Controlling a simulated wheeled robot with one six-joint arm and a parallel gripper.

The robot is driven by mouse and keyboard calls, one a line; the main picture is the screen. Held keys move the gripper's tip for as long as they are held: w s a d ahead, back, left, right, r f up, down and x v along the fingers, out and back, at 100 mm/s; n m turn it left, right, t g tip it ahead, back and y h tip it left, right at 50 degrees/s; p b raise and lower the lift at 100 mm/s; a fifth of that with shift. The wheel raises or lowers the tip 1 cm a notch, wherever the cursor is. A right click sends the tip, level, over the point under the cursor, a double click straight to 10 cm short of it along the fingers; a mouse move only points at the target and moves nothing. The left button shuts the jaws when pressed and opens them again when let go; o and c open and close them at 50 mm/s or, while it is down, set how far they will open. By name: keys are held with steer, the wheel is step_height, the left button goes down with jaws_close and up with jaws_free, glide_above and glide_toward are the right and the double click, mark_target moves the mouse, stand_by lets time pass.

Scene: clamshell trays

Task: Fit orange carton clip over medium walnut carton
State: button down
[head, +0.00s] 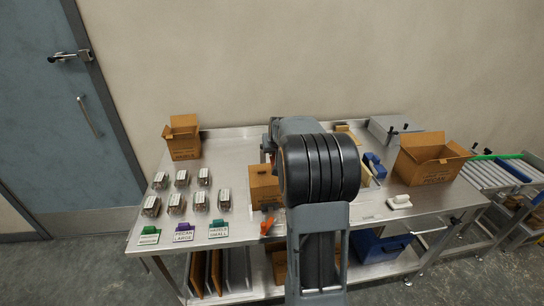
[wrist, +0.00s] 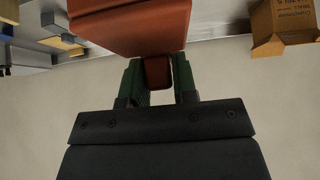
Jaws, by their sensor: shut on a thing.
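My gripper (wrist: 158,78) is shut on the orange carton clip (wrist: 130,25), its green fingers on either side of a short tab. The clip's wide body fills the top middle of the wrist view. In the head view my arm hides the gripper and most or all of the clip. An open brown carton (head: 183,143) stands at the table's back left; a carton also shows at the wrist view's upper right (wrist: 284,25), apart from the clip. Another brown carton (head: 263,187) stands mid-table, partly behind my arm. The print is too small to tell which is the medium walnut carton.
Several small packs (head: 175,203) and label cards (head: 184,232) lie at the table's left. An orange-handled tool (head: 267,226) is at the front edge. A large open carton (head: 428,165) stands right, near a roller conveyor (head: 490,172). A wall is behind.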

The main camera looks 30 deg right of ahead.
steer(key=shift+w+f, duration=0.1)
steer(key=shift+f, duration=0.45)
steer(key=shift+d+f+b, duration=0.1)
steer(key=shift+b, duration=0.2)
steer(key=shift+f, duration=0.1)
steer(key=shift+f+b, duration=0.9)
steer(key=shift+f, duration=0.7)
steer(key=shift+f+b, duration=0.2)
steer(key=shift+b, duration=0.2)
steer(key=shift+f+b, duration=1.85)
steer(key=shift+f, duration=0.2)
steer(key=c, duration=0.8)
jaws_free()
